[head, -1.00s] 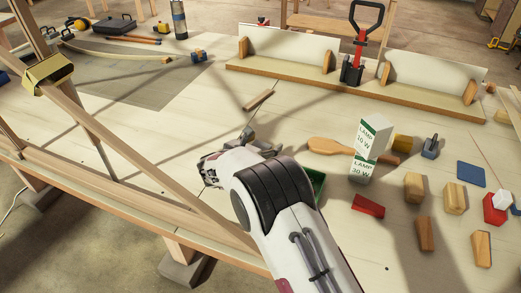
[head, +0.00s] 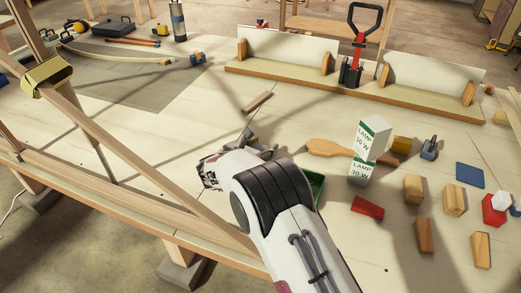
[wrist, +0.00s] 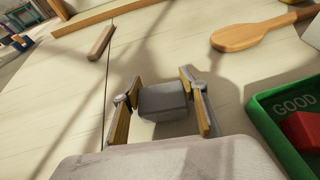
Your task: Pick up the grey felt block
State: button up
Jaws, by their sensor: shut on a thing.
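The grey felt block (wrist: 164,101) sits between the two wood-faced fingers of my gripper (wrist: 160,92) in the wrist view. My gripper is shut on it. Its front and top faces show between the fingers. In the head view my gripper (head: 260,146) is low over the middle of the bench, partly hidden by my own wrist, and the block is hard to make out there. I cannot tell whether the block touches the bench.
A green tray (wrist: 267,127) marked GOOD, holding a red block (wrist: 303,130), stands close on the right. A wooden paddle (head: 325,147), lamp boxes (head: 367,151) and several wooden blocks lie further right. A small wooden strip (head: 257,101) lies behind. The bench left is mostly clear.

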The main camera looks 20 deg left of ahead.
jog(key=shift+r, duration=0.15)
jog(key=shift+r, duration=4.9)
